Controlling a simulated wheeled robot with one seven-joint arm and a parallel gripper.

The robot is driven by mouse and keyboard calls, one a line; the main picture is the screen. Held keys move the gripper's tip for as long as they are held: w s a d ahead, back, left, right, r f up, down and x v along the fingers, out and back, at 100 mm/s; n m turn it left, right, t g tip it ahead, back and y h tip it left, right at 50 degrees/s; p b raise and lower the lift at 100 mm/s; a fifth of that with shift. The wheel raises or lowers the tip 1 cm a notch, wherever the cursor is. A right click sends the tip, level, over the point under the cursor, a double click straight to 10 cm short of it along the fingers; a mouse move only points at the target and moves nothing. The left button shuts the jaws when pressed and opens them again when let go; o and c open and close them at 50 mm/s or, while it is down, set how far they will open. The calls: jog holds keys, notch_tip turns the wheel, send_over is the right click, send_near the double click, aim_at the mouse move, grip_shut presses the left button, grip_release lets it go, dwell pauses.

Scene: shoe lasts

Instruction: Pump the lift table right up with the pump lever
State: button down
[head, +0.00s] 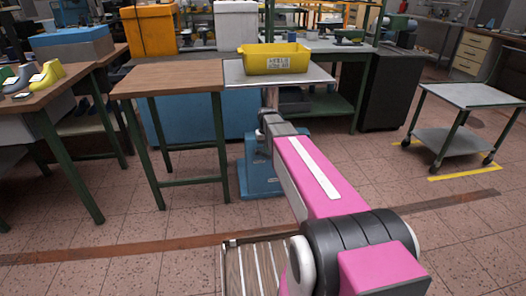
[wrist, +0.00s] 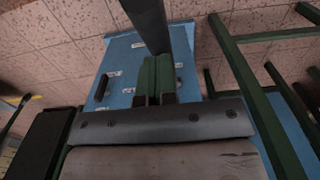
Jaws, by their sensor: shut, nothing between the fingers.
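The lift table has a grey top (head: 234,76) carrying a yellow bin (head: 276,58), over a blue base (head: 262,180). Its top looks about level with the wooden bench beside it. In the wrist view the blue base (wrist: 118,68) shows with white labels. A dark bar (wrist: 148,22) runs down from the upper edge to my gripper (wrist: 157,80); I cannot tell surely whether it is the pump lever or whether it is touched. My gripper's green fingers are shut with nothing between them. In the head view my arm hides the fingers and much of the table's front.
A wooden bench (head: 168,80) with green legs stands close on the left. A second bench (head: 60,88) holds shoe lasts farther left. A grey trolley (head: 470,95) stands at right. The floor between the trolley and my arm is clear.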

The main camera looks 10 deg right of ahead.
jog(key=shift+f, duration=2.55)
jog(key=shift+r, duration=0.1)
jog(key=shift+r, duration=2.55)
